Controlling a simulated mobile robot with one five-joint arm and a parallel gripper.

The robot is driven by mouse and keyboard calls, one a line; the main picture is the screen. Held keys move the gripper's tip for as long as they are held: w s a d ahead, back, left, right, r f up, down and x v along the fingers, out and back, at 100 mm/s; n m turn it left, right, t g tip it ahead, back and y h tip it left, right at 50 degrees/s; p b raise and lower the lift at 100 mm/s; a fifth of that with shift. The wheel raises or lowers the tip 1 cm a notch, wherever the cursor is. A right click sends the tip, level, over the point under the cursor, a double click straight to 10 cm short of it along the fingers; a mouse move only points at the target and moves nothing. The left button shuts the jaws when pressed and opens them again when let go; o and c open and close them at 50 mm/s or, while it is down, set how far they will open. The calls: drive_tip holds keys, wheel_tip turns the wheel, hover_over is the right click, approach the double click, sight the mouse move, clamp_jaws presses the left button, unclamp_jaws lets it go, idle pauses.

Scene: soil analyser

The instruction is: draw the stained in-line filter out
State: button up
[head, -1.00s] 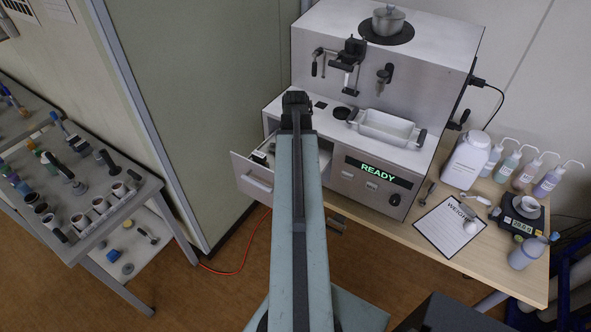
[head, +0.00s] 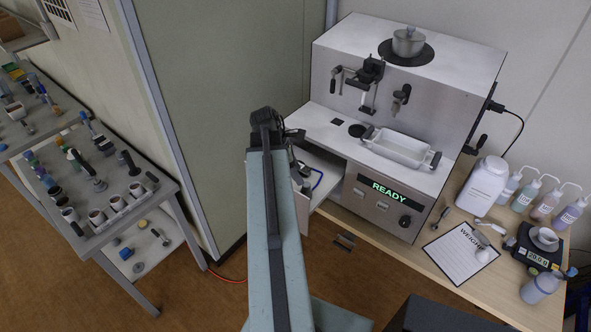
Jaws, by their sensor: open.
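The white soil analyser (head: 345,120) stands on the wooden bench, its display reading READY. A drawer (head: 325,165) at its lower left is pulled out, and a blue loop (head: 318,180) shows inside it. My arm hides much of the drawer. I cannot make out the stained in-line filter; it may be hidden or too small to tell. My gripper (head: 292,136) is at the far end of my arm, at the analyser's left front corner near the open drawer. It is open, its fingertips are mostly hidden behind the arm, and I see nothing held.
A grey trolley (head: 165,190) with several cups and tools stands at the left. A green-grey panel (head: 205,100) stands between it and the analyser. Wash bottles (head: 530,190), a scale (head: 535,250) and a clipboard (head: 460,252) occupy the bench's right.

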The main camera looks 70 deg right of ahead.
sight(308, 184)
drive_tip(key=b+x, duration=0.7)
drive_tip(key=x, duration=0.1)
drive_tip(key=shift+s+d+f, duration=0.1)
drive_tip(key=shift+s+d, duration=0.05)
drive_tip(key=shift+s, duration=0.2)
drive_tip(key=shift+c, duration=0.3)
clamp_jaws()
drive_tip(key=c, duration=0.7)
unclamp_jaws()
clamp_jaws()
drive_tip(key=shift+r+p, duration=0.5)
drive_tip(key=shift+r, duration=0.25)
